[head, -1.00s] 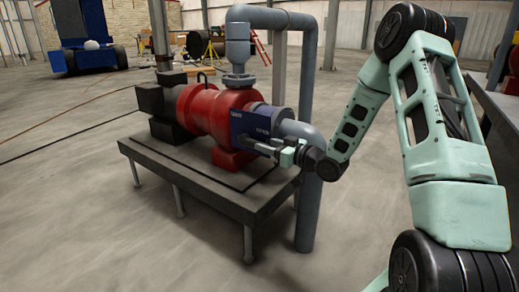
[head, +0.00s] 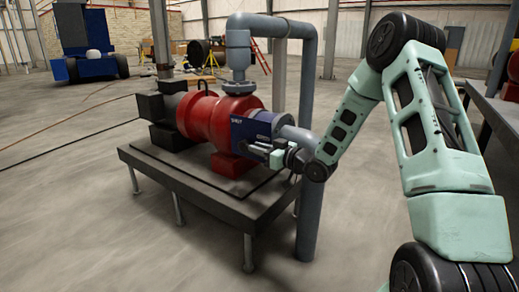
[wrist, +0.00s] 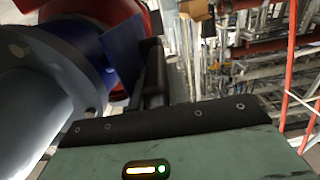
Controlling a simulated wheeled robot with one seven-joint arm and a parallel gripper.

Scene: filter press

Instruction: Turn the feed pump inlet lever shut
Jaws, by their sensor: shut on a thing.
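The red feed pump (head: 202,115) stands on a dark plinth, with a blue plate (head: 240,131) on its inlet side. The plate carries a SHUT label at its upper left and a smaller, partly covered label lower right. My gripper (head: 258,152) is at the lower right of this plate, in front of the grey inlet pipe. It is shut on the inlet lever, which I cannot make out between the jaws. In the wrist view a dark finger (wrist: 152,75) reaches towards the blue plate (wrist: 124,45), and the lever is hidden there too.
The grey inlet pipe (head: 309,215) drops to the floor right beside my wrist, and fills the left of the wrist view. The plinth (head: 215,202) stands on thin legs below the gripper. The floor in front is clear. A dark bench (head: 500,115) is at the right.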

